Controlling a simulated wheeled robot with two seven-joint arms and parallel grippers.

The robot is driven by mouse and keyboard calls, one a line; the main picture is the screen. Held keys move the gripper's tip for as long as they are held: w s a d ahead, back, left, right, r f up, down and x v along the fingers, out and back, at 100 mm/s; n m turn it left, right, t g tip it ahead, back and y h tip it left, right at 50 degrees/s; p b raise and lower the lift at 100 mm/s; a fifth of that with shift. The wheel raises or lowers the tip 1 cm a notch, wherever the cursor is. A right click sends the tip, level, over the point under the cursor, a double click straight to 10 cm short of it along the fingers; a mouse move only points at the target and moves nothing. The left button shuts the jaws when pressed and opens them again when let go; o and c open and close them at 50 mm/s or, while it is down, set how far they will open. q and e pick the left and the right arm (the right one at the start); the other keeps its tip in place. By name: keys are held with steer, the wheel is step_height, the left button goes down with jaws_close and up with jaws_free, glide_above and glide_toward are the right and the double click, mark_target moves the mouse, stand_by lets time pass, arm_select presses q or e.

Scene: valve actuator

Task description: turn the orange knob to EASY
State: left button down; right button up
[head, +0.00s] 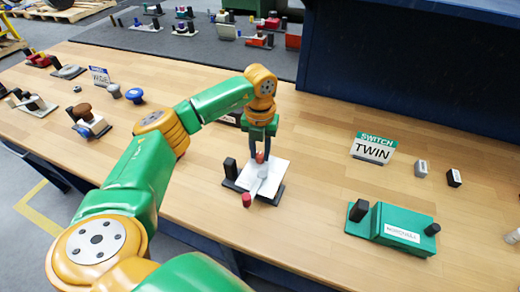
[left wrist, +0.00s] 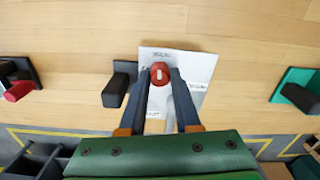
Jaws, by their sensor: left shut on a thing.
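The knob (head: 260,157), red-orange, stands on a white plate (head: 281,172) with a dark base. In the left wrist view the knob (left wrist: 160,72) has a pale mark and sits between the fingers. Small labels show on the white plate (left wrist: 202,68), too blurred to read surely. My left gripper (head: 260,156) points down and is shut on the knob; its fingertips also show in the left wrist view (left wrist: 161,73). My right gripper is not in view.
A black post (head: 230,168) stands close left of the plate. A green box (head: 390,230) with black knobs lies to the right, below a TWIN sign (head: 373,150). Other devices stand at the left and back. The wood between is mostly clear.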

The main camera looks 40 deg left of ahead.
arm_select(q)
steer(key=n, duration=0.3)
steer(key=shift+n, duration=0.3)
steer(key=n+p, duration=0.1)
steer(key=n, duration=0.2)
steer(key=shift+n, duration=0.3)
steer(key=n, duration=0.3)
steer(key=shift+n+p, duration=0.3)
steer(key=shift+p, duration=0.1)
steer(key=shift+n+p, duration=0.45)
steer(key=shift+n, duration=1.45)
steer(key=c, duration=0.6)
jaws_free()
